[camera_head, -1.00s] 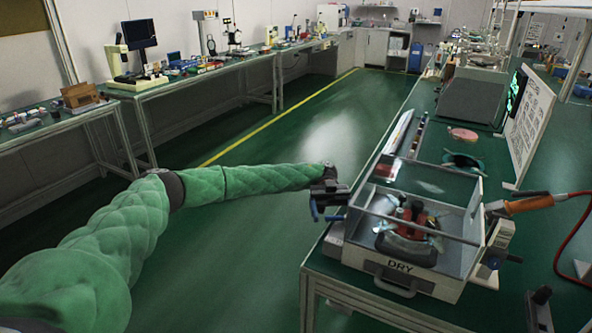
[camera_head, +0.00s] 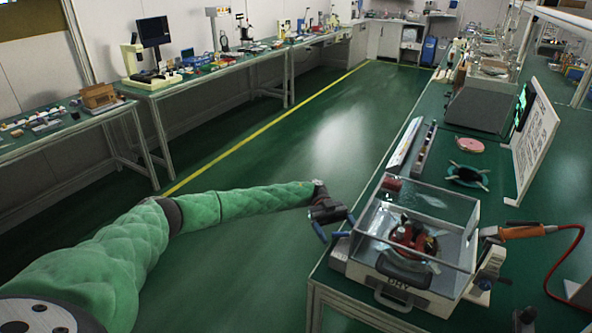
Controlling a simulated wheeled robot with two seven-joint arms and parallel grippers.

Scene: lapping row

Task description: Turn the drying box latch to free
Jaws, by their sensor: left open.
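The drying box (camera_head: 366,274) is a pale case marked DRY, with a clear cover and a handle (camera_head: 393,298) on its front. It stands at the front of the right bench. Inside are red and dark parts (camera_head: 414,238). I cannot make out the latch or its setting for certain. My left gripper (camera_head: 335,232) is just left of the box, near its left wall, with its blue fingers apart and nothing between them. I cannot tell whether a finger touches the box. My right gripper does not show.
An orange-handled tool (camera_head: 521,233) with a red cable lies right of the box, beside a grey and black fitting (camera_head: 488,272). A dark spoked disc (camera_head: 466,175), a pink disc (camera_head: 470,145) and a sign board (camera_head: 535,140) are behind. The green aisle floor (camera_head: 290,160) is clear.

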